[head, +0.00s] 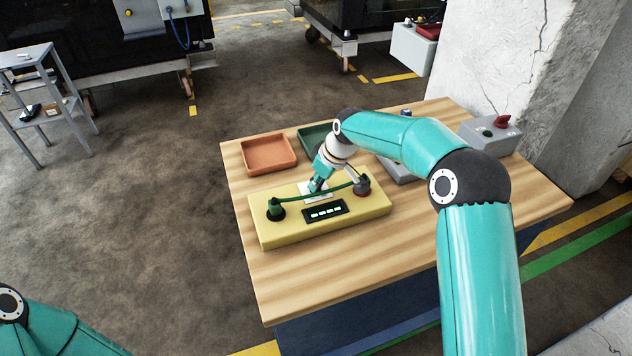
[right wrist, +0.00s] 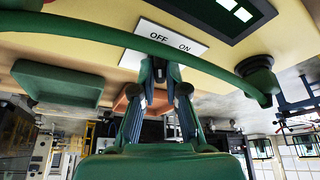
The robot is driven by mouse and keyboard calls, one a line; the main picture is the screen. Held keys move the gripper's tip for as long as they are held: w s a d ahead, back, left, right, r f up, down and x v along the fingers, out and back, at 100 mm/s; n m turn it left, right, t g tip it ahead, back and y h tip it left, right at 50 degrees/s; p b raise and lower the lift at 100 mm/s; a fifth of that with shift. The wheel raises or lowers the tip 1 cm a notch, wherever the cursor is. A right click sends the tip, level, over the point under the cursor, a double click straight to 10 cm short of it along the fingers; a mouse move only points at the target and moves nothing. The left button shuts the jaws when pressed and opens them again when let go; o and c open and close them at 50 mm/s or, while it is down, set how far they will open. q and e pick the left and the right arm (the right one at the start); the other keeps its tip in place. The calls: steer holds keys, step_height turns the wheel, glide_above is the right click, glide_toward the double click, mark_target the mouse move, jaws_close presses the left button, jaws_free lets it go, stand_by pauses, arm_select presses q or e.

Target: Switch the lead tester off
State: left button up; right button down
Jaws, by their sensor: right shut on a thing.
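The lead tester (head: 290,230) is a yellow box on the wooden table. Its dark display (head: 325,210) shows several bright bars. A green lead (head: 300,199) arches between its two end posts; it also crosses the right wrist view (right wrist: 90,33). Behind the lead is a white switch plate (right wrist: 133,59) marked OFF and ON. My right gripper (head: 317,186) is down at this plate, on the far side of the lead. In the right wrist view its fingertips (right wrist: 160,65) are close together at the plate, shut on the switch lever, which they and the lead hide. My left gripper is out of view.
An orange tray (head: 268,168) and a green tray (head: 311,140) stand behind the tester. A grey box with a red knob (head: 502,121) is at the table's back right. Another grey thing (head: 400,172) is partly behind my right arm. The table's front is clear.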

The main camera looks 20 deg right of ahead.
steer(key=c, duration=1.2)
jaws_free()
steer(key=v, duration=1.2)
steer(key=shift+f, duration=0.15)
